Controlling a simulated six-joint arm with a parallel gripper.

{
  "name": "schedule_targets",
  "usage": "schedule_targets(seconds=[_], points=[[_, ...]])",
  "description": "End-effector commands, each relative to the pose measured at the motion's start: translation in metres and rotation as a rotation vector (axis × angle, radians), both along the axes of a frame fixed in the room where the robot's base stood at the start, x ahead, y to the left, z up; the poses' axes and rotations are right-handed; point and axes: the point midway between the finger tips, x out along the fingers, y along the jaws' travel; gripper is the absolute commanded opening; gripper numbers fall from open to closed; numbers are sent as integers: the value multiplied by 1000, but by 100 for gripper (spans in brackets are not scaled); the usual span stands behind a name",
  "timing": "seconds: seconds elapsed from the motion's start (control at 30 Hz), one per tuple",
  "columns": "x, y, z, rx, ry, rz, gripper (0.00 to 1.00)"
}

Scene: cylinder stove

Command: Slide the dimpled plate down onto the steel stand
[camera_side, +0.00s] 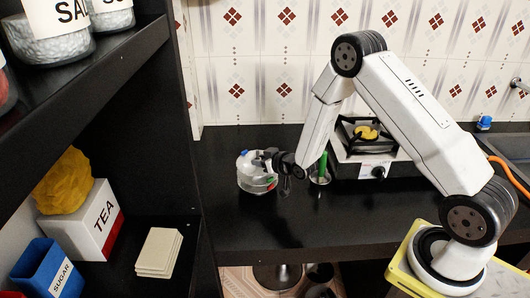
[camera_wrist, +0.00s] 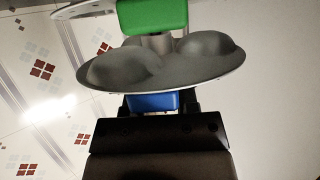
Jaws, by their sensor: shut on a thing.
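The dimpled plate (camera_wrist: 205,68) is a grey disc with rounded bulges in the wrist view. A green block (camera_wrist: 152,15) on a short metal post is at its far side, and a blue block (camera_wrist: 152,101) is at its near edge. My gripper (camera_wrist: 157,108) is shut at the blue block and holds the plate. In the side view my gripper (camera_side: 274,163) is at the right of the pale plate (camera_side: 257,172), over the counter. What looks like the steel stand (camera_side: 320,179), with a green upright part (camera_side: 323,164), is just right of my gripper; my wrist partly hides it.
A stove (camera_side: 372,150) with a yellow centre stands behind right. A dark shelf unit at left holds a TEA box (camera_side: 90,222), a blue SUGAR box (camera_side: 45,268) and pale slabs (camera_side: 159,252). The front counter (camera_side: 350,215) is clear.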

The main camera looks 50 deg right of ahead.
Motion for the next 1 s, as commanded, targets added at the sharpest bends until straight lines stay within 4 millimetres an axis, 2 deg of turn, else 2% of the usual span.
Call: schedule_targets(seconds=[0.9, 0.93, 1.0], points=[[0, 0, -7, 0, 0, 0, 0], [0, 0, -7, 0, 0, 0, 44], [0, 0, -7, 0, 0, 0, 66]])
